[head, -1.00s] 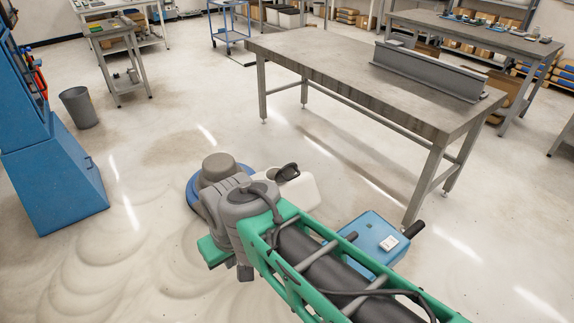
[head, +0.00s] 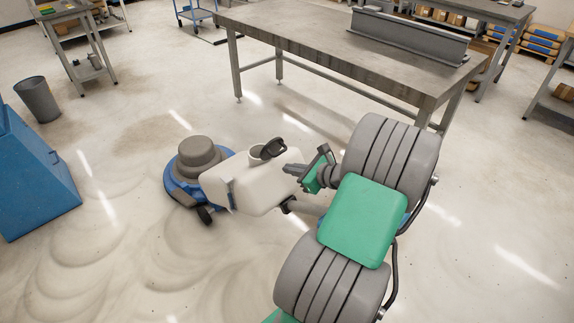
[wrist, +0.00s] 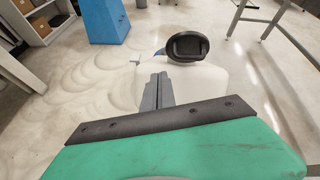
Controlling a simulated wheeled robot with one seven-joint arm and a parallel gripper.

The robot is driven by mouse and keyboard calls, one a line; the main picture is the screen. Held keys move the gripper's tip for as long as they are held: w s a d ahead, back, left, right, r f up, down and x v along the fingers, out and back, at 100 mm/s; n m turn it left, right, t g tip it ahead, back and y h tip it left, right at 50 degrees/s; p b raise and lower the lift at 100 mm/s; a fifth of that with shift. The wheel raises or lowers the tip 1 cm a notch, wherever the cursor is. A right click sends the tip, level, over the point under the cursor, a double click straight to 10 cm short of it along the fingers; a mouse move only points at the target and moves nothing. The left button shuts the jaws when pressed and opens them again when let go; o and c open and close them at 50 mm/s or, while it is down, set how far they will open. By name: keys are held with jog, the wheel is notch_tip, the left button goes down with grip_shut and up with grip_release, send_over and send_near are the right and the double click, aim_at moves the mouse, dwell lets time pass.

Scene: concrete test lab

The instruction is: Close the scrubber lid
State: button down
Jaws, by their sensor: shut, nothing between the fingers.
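The scrubber has a blue round base (head: 183,192), a grey motor (head: 198,153) and a white tank (head: 235,183). Its dark round lid (head: 271,147) stands tilted up beside the tank's open white neck (head: 257,157). In the wrist view the lid (wrist: 187,46) shows its ringed face, beyond my fingertips and a little right of them, above the white tank (wrist: 205,80). My gripper (head: 288,168) is shut and empty at the tank's right side, below and right of the lid. Its fingers (wrist: 158,82) lie together in the wrist view. Whether they touch the tank is unclear.
A steel table (head: 320,52) with a grey beam (head: 405,36) stands behind the scrubber. A blue cabinet (head: 30,175) and a grey bin (head: 38,98) are at the left. The floor left of and in front of the scrubber is open.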

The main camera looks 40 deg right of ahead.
jog(key=s+d+m+t+h, duration=0.1)
jog(key=s+d+m, duration=0.2)
jog(key=d+m, duration=0.1)
jog(key=x, duration=1)
jog(key=shift+w+d+h+b, duration=0.25)
jog(key=shift+h+b, duration=0.05)
jog(key=shift+r, duration=0.2)
jog(key=shift+w+r+p, duration=0.2)
jog(key=shift+r+p, duration=0.15)
jog(key=shift+p, duration=0.7)
